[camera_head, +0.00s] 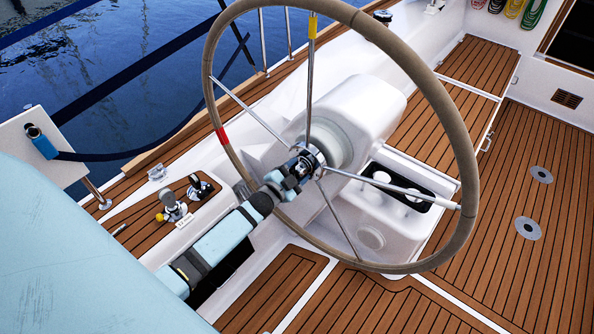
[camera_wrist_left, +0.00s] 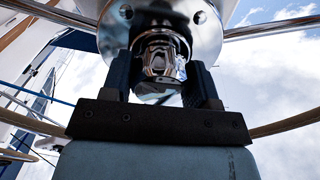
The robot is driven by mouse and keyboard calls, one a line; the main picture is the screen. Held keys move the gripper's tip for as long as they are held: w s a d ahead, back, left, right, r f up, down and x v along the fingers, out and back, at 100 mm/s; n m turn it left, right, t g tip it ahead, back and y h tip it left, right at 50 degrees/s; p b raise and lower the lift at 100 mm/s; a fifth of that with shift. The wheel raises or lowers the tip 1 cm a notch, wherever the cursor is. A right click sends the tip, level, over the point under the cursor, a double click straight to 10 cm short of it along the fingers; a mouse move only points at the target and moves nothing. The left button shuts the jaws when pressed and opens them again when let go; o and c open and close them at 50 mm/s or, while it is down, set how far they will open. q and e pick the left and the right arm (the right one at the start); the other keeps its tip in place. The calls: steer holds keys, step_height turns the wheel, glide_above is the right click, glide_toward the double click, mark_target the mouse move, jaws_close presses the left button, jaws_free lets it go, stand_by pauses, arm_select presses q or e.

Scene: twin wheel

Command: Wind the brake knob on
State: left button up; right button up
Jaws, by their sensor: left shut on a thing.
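The brake knob is a small chrome knob at the wheel's hub, and it shows large in the left wrist view (camera_wrist_left: 160,58). My left gripper (camera_head: 302,163) reaches the hub from the lower left and is shut on the knob, with one dark finger on each side of it. In the left wrist view the fingers of my left gripper (camera_wrist_left: 160,75) flank the knob below a round chrome hub plate (camera_wrist_left: 212,22). In the head view the gripper mostly hides the knob. My right gripper is in neither view.
The big steering wheel (camera_head: 468,170) surrounds the hub, with thin chrome spokes close to my left gripper. A white pedestal (camera_head: 375,100) stands behind it. A side panel with a winch-like lever (camera_head: 173,205) lies left of my forearm. Open teak deck (camera_head: 500,230) lies at right.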

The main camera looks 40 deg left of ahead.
arm_select(q)
steer(key=o, duration=0.9)
steer(key=s, duration=0.9)
steer(key=s+a, duration=0.1)
steer(key=s, duration=0.3)
steer(key=shift+s, duration=0.4)
